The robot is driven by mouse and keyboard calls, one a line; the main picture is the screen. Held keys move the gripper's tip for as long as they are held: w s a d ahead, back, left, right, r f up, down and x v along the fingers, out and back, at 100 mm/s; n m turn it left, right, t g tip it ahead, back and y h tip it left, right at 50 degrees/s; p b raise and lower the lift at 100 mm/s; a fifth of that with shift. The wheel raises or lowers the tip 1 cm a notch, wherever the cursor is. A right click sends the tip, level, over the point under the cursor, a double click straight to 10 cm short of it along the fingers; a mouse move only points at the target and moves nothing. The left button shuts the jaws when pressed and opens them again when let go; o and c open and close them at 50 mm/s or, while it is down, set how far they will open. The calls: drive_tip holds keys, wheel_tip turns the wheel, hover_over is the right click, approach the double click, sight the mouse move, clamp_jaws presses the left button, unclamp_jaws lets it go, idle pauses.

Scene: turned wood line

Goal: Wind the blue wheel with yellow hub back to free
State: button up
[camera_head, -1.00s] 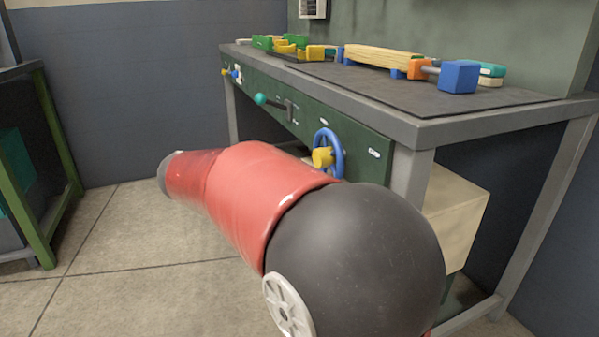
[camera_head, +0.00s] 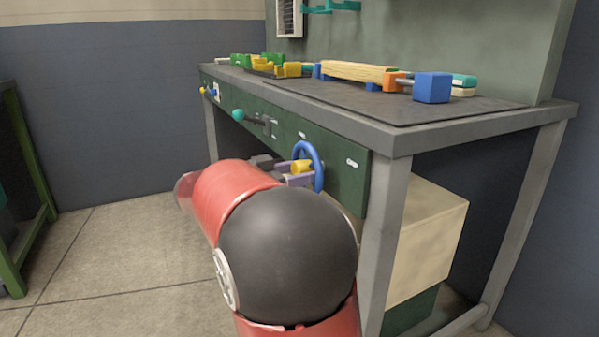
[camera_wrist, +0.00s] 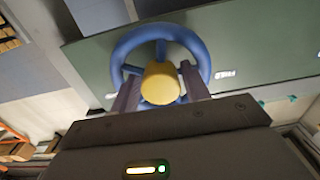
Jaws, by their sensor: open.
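The blue wheel (camera_head: 317,163) with its yellow hub (camera_head: 301,166) is mounted on the green front panel of the workbench. In the wrist view the blue wheel (camera_wrist: 120,53) fills the upper middle, with its yellow hub (camera_wrist: 160,83) facing me. My gripper (camera_wrist: 160,82) is open, with one finger on each side of the yellow hub. I cannot tell whether the fingers touch the hub. In the head view my gripper (camera_head: 291,175) is at the wheel, partly hidden by my red and black arm. A white label reading "FREE" (camera_wrist: 226,74) is right of the wheel.
A teal-knobbed lever (camera_head: 238,115) sticks out of the panel (camera_head: 345,176) left of the wheel. The bench top (camera_head: 400,108) holds a wooden workpiece (camera_head: 353,71) and a blue block (camera_head: 432,87). A pale box (camera_head: 428,240) stands under the bench. The floor at left is open.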

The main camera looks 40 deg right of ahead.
drive_tip(key=c, duration=0.7)
